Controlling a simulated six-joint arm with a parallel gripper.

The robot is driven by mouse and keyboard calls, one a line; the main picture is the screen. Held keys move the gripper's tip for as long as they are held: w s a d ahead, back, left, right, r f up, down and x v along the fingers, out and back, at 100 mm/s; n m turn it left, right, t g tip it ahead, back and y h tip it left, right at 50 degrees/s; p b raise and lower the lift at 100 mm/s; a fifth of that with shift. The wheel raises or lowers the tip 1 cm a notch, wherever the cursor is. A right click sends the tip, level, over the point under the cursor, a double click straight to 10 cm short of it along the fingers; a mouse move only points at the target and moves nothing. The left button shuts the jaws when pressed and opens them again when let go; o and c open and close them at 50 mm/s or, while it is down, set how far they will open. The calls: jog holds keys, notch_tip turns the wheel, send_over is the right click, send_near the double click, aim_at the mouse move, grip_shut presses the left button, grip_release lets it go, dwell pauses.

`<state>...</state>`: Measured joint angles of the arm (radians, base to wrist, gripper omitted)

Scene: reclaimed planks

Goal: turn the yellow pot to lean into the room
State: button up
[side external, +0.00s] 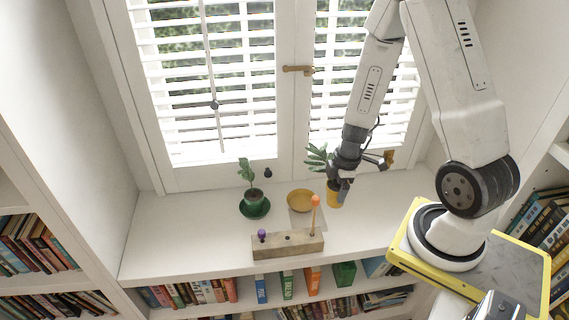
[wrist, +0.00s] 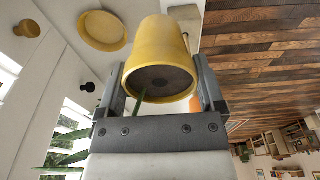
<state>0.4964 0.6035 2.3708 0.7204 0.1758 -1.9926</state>
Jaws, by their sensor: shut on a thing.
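The yellow pot (side external: 333,194) is at the right of the empty yellow saucer (side external: 300,200), off it. My gripper (side external: 343,184) reaches down from the right and is shut on the pot. In the wrist view the yellow pot (wrist: 165,45) sits between both fingers of my gripper (wrist: 162,85), with dark soil and a green stem at its mouth. Its leaves (side external: 318,157) lean left, toward the window side; leaves (wrist: 65,145) also show at left in the wrist view. The saucer (wrist: 103,30) lies beside the pot there. I cannot tell if the pot touches the sill.
A green potted plant (side external: 253,198) stands on a green saucer at left. A wooden block (side external: 288,245) with a purple-topped peg and an orange-topped tool lies in front. The window with blinds (side external: 210,90) is behind. The sill's left part (side external: 175,235) is clear.

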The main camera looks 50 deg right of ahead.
jog(key=shift+r, duration=0.15)
jog(key=shift+r, duration=1.35)
jog(key=shift+w, duration=0.1)
jog(key=shift+w+d+f, duration=0.2)
jog(key=shift+w+f, duration=0.05)
jog(key=shift+w, duration=0.15)
jog(key=w+d+f+n, duration=0.1)
jog(key=w+f, duration=0.3)
jog(key=w+d+f+n, duration=0.1)
jog(key=w+f, duration=0.3)
jog(key=w+d+f+n, duration=0.2)
jog(key=w+f, duration=0.1)
jog(key=w, duration=0.1)
jog(key=shift+w+f, duration=0.2)
jog(key=shift+f, duration=0.2)
jog(key=shift+f, duration=0.25)
